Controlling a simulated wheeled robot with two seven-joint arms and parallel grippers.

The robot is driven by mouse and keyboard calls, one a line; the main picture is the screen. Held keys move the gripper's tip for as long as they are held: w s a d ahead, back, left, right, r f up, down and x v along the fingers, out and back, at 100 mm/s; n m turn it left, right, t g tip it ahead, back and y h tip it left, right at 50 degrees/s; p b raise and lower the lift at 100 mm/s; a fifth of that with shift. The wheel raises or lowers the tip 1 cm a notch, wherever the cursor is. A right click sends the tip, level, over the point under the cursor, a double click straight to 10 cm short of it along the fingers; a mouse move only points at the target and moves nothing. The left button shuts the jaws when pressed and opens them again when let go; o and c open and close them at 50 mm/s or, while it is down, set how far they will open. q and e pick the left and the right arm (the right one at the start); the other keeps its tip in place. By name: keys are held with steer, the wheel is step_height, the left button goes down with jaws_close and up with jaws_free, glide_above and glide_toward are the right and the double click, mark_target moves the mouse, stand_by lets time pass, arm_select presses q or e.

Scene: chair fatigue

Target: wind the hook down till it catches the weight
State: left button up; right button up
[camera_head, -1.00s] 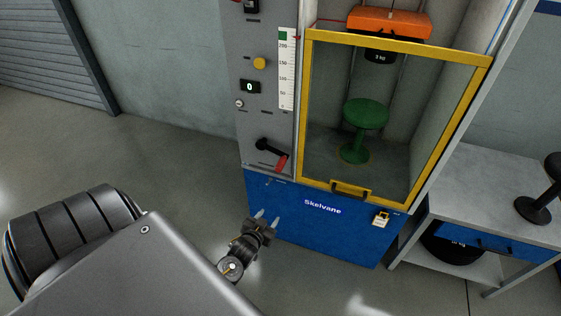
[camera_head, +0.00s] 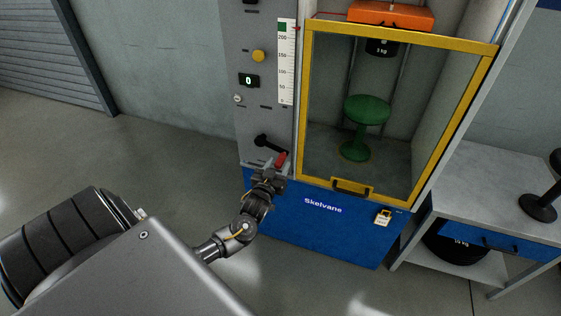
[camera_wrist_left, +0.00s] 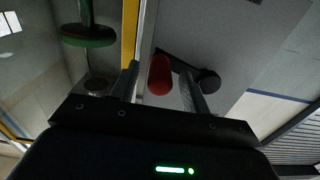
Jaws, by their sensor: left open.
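The crank has a black arm (camera_head: 265,143) and a red handle (camera_head: 281,160) on the machine's grey panel. My left gripper (camera_head: 274,168) is open at the red handle. In the left wrist view, the red handle (camera_wrist_left: 160,75) shows between the two fingers of my left gripper (camera_wrist_left: 160,85), with the fingers apart. The weight, a dark block marked in kg (camera_head: 382,48), is under the orange carriage (camera_head: 391,15) at the top of the cabinet. A hook cannot be made out. My right gripper is not in view.
The yellow-framed door (camera_head: 397,38) is in front of a green stool (camera_head: 366,111). A padlock tag (camera_head: 383,217) hangs at the blue base (camera_head: 330,225). A grey bench (camera_head: 475,180) stands at right. The floor at left is clear.

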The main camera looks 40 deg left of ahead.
arm_select(q)
steer(key=shift+x, duration=1.4)
steer(key=shift+c, duration=0.3)
jaws_close()
